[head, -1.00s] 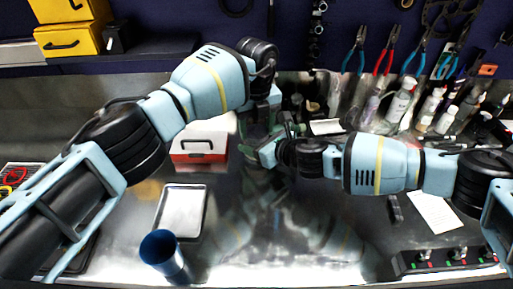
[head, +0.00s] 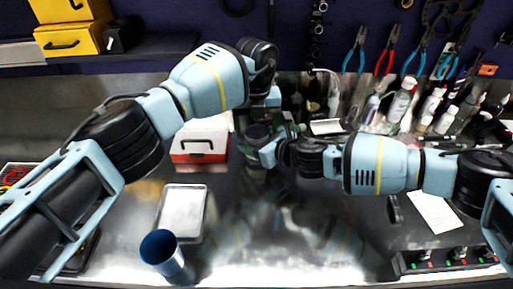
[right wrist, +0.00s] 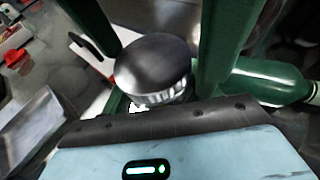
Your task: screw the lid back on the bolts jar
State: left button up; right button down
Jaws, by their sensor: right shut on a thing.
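The dark round lid (right wrist: 153,65) sits on top of the bolts jar (right wrist: 178,95) in the right wrist view; whether it is threaded tight I cannot tell. In the head view the lid (head: 257,132) shows below my left gripper (head: 260,118), which points down from above. In the right wrist view two green fingers of the left gripper (right wrist: 160,45) stand apart on either side of the lid, with gaps. My right gripper (head: 268,146) comes in from the right and is shut on the jar below the lid. Most of the jar is hidden.
A red and white box (head: 200,148) stands left of the jar. A metal tray (head: 182,212) and a blue cup (head: 165,252) are nearer the front. Several bottles (head: 403,100) stand at the back right. A power strip (head: 447,260) lies front right. The middle front bench is clear.

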pick_arm(q)
jog(key=shift+r, duration=2.25)
jog(key=shift+c, duration=0.4)
jog(key=shift+d+r+n, duration=0.1)
jog(key=shift+r+n, duration=1.6)
jog(key=shift+r, duration=0.05)
jog(key=shift+f, duration=0.15)
jog(key=shift+f, duration=3.9)
